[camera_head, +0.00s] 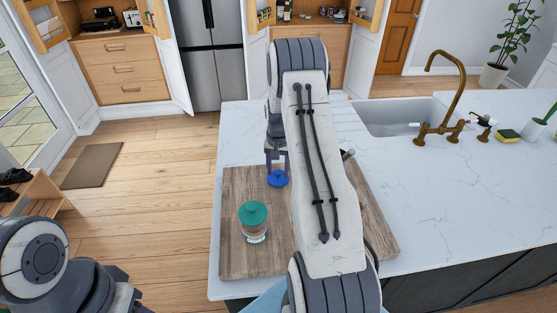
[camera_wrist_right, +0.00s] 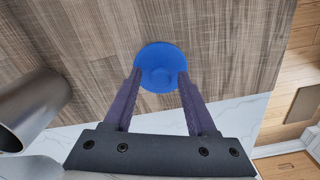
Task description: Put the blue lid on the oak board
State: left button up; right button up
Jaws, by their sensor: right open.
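The blue lid (camera_head: 278,180) appears to lie on the oak board (camera_head: 236,265), near its far edge. In the right wrist view the lid (camera_wrist_right: 160,62) is a round blue disc with a raised centre, seen against the wood grain. My right gripper (camera_head: 277,164) is open just above the lid. In the wrist view its two fingers (camera_wrist_right: 158,78) reach to the lid's near edge, one towards each side. Whether they touch it I cannot tell. My left gripper is out of view; only part of that arm shows at the lower left.
A jar with a teal lid (camera_head: 253,222) stands on the board near the front left. A metal cylinder (camera_wrist_right: 32,108) is left of the fingers in the wrist view. My right arm hides the board's middle. A sink (camera_head: 397,118) lies beyond; the counter to the right is mostly clear.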

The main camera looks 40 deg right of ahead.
aim_at(278, 172)
notch_tip(278, 172, up, 11)
jog(key=b, duration=0.4)
jog(key=a+r+n, duration=0.4)
jog(key=a, duration=1.2)
jog(key=s+a+r+n, duration=0.2)
jog(key=s+a+n, duration=0.45)
jog(key=a, duration=0.75)
jog(key=s+a+n, duration=0.3)
jog(key=s+a, duration=0.1)
jog(key=s, duration=0.6)
jog(key=s+a+f+n+y, duration=0.1)
jog(key=s+a+n, duration=0.2)
jog(key=s, duration=0.8)
jog(key=shift+s+a+f, duration=0.25)
jog(key=shift+a+f, duration=0.05)
jog(key=shift+a, duration=0.1)
jog(key=shift+n, duration=0.25)
